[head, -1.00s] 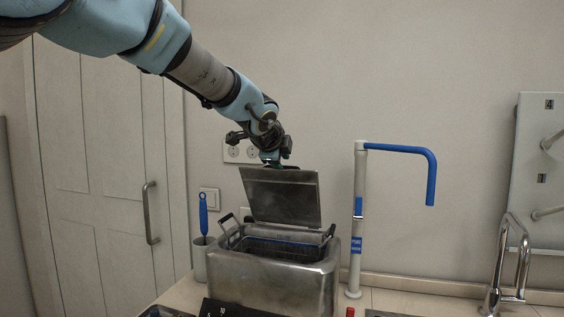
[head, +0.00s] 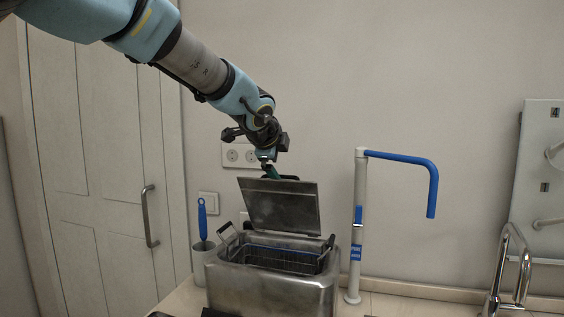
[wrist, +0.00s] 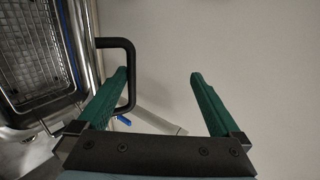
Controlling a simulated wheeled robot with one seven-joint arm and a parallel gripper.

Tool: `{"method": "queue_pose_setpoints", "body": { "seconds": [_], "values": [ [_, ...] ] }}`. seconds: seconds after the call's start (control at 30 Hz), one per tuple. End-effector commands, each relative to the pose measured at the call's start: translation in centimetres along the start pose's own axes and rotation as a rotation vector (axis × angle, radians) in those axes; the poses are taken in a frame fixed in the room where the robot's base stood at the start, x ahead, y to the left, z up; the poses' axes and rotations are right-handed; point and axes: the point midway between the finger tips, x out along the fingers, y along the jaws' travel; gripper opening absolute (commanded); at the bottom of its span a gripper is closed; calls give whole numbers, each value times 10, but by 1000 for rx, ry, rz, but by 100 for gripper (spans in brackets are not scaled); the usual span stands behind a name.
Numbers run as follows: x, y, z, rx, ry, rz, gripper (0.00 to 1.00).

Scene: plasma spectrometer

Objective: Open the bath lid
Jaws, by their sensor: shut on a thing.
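The metal bath (head: 272,291) stands on the counter. Its grey lid (head: 279,206) is raised at the back, steeply tilted, with the bath's opening uncovered. A wire basket (head: 280,259) with dark handles sits in the bath; it also shows in the wrist view (wrist: 32,55). My gripper (head: 270,172) is at the lid's upper edge. In the wrist view, the black lid handle (wrist: 131,75) loops around the left green finger of my gripper (wrist: 160,72). The fingers look well apart there, with the handle against the left one. The head view hides most of the handle.
A white post with a blue arm (head: 357,225) stands right of the bath. A grey cup (head: 203,258) with a blue-handled tool is to its left. The wall with sockets (head: 240,155) is close behind. A chrome rail (head: 508,270) is far right.

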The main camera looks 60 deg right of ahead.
Motion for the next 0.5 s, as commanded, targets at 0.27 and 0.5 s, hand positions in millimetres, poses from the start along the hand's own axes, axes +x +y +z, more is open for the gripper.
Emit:
{"method": "queue_pose_setpoints", "body": {
  "seconds": [0.27,0.5],
  "values": [
    [-36,-49,1,4,4,-65,56],
    [-45,-55,0,2,6,-58,26]
  ]
}}
